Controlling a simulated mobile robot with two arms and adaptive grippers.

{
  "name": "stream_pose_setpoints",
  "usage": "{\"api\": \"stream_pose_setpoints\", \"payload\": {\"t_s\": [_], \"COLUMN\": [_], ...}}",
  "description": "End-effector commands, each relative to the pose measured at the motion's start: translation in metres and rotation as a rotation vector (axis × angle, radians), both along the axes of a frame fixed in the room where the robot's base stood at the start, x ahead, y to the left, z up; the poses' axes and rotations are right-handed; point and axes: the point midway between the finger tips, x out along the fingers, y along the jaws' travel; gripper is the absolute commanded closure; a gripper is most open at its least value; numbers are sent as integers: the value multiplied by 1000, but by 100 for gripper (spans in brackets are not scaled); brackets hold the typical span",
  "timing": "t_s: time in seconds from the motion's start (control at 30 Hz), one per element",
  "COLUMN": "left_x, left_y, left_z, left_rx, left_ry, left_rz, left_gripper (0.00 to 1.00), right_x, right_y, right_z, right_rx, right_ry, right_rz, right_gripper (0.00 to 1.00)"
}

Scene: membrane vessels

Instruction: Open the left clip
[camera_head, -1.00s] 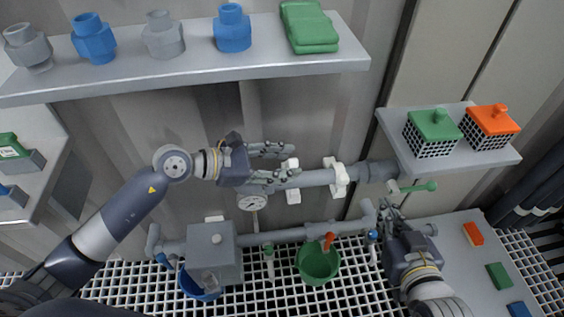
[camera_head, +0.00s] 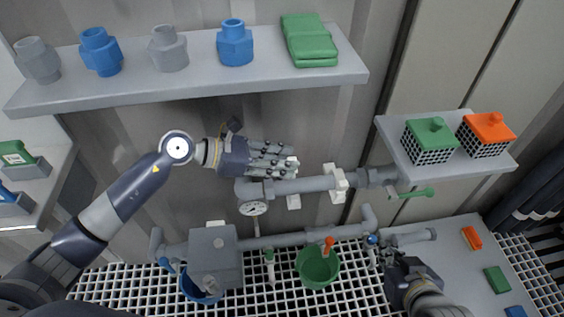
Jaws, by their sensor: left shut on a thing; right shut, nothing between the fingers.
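The grey horizontal vessel (camera_head: 311,185) runs across the middle of the head view. A white left clip shows as an upper part (camera_head: 292,163) at the fingertips and a lower part (camera_head: 294,202) under the pipe. My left gripper (camera_head: 287,163) is above the vessel's left portion, shut on the upper part of the left clip; its fingers hide some of it. The white right clip (camera_head: 338,184) sits around the pipe further right. My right gripper (camera_head: 389,262) is shut and empty near the lower pipe's right end, apart from both clips.
A gauge (camera_head: 252,208) hangs below the vessel's left end. A lower pipe (camera_head: 290,239) carries a grey box (camera_head: 214,258) above a blue bucket (camera_head: 198,286); a green bucket (camera_head: 319,268) is right of it. Shelves stand above (camera_head: 190,84) and at right (camera_head: 402,163).

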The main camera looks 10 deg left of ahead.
Motion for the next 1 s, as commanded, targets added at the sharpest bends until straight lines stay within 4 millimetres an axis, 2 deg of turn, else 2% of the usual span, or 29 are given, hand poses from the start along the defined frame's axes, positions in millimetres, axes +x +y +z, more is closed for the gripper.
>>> {"api": "stream_pose_setpoints", "payload": {"t_s": [0.1,0.27,0.4,0.77,0.87,1.0], "left_x": [7,14,17,18,18,18], "left_y": [2,5,6,7,7,7], "left_z": [-5,-5,-5,-4,-4,-3], "left_rx": [5,7,9,10,9,9], "left_ry": [0,-1,-5,-9,-10,-11], "left_rz": [-3,-1,2,5,6,7], "left_gripper": [100,100,100,100,100,100], "right_x": [19,32,35,36,40,53], "right_y": [7,13,15,16,22,42], "right_z": [15,31,37,38,41,50], "right_rx": [26,49,56,66,126,332], "right_ry": [-117,-212,-241,-242,-244,-237], "right_rz": [9,15,17,14,-7,-79], "right_gripper": [100,100,100,100,100,100]}}
